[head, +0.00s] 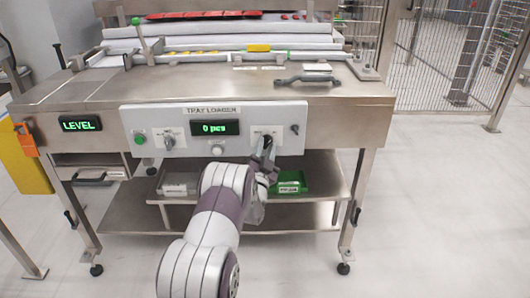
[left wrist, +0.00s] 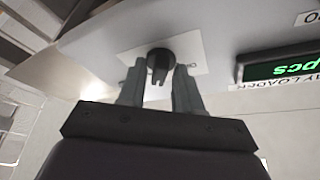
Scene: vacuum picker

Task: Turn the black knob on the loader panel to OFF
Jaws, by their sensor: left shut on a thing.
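The white loader panel (head: 240,146), labelled TRAY LOADER, is on the front of the steel bench. My left gripper (head: 266,150) is at the right part of this panel, shut on a black knob. In the left wrist view the black knob (left wrist: 160,60) sits on a pale label plate (left wrist: 190,45), with its lower end between the fingertips (left wrist: 159,82). In the head view the gripper hides most of this knob, and I cannot read its setting. My right gripper is not in view.
The panel also bears a green 0 pcs display (head: 214,128), a grey knob (head: 168,141), a green button (head: 140,138), a white button (head: 217,150) and a small switch (head: 295,129). A green bin (head: 290,182) stands on the shelf below. The floor at right is clear.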

